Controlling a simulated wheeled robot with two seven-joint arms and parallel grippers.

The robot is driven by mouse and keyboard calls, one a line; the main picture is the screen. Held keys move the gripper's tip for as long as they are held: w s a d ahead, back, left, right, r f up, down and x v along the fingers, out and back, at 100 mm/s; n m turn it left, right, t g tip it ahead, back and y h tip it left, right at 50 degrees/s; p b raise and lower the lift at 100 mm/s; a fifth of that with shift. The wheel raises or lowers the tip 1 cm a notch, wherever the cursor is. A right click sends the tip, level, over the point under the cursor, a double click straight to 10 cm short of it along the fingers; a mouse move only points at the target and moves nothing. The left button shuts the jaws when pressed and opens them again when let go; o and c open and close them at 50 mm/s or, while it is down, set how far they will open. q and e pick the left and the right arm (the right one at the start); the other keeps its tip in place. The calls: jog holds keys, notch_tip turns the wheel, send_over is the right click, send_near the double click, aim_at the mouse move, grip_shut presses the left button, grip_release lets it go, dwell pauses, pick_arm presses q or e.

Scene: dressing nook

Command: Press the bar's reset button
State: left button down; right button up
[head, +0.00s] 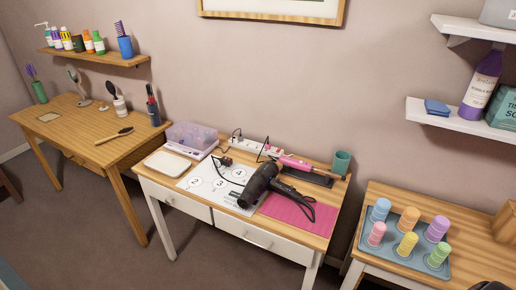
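A white power bar (248,146) lies along the back edge of the middle table, against the wall. Dark cords and plugs are at it, and a small pinkish-red spot shows near its right end. The reset button is too small to make out. A loose black plug (225,161) lies in front of the bar, on the numbered white sheet. A black hair dryer (259,186) lies in front, partly on the sheet and partly on a pink mat (290,214). Neither of my grippers shows clearly in the head view.
A pink styling tool (296,163) on a dark tray and a green cup (341,162) stand right of the bar. A clear purple box (192,136) stands left. A blue-grey tray (399,250) holds several rollers. A dark shape at the bottom right edge is unclear.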

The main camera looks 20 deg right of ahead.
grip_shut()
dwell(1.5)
